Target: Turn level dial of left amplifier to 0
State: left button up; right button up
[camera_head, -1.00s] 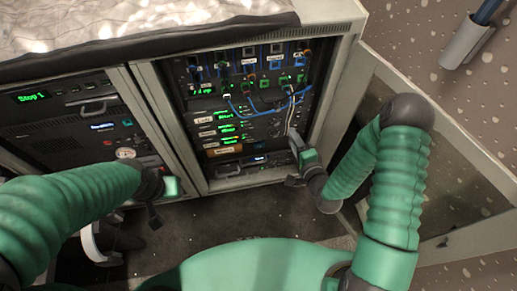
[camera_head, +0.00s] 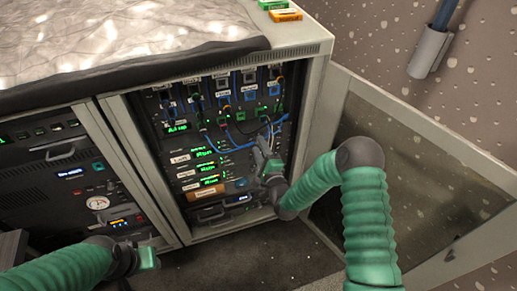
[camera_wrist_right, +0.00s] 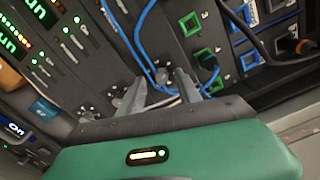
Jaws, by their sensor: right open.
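My right gripper (camera_head: 264,158) is in front of the right-hand rack, at the right side of its lit units. In the right wrist view its two fingers (camera_wrist_right: 161,79) are apart, with a small grey knob (camera_wrist_right: 163,74) showing between the tips; I cannot tell whether they touch it. More grey dials (camera_wrist_right: 86,114) sit left of the fingers on the black panels. The rack units have green lit displays (camera_head: 208,180). Which is the left amplifier and where its dial points cannot be read. My left gripper (camera_head: 142,258) is low at the left, before the left cabinet; its jaws are unclear.
Blue, black and white cables (camera_wrist_right: 147,40) hang close to the right fingers. Green and blue sockets (camera_head: 222,85) fill the upper panel. An open cabinet door (camera_head: 330,120) stands at the right. A cloth (camera_head: 130,45) covers the cabinet top. The floor in front is clear.

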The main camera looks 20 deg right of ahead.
jog(key=shift+w, duration=0.45)
jog(key=shift+w+d, duration=0.1)
jog(key=shift+w, duration=0.05)
grip_shut()
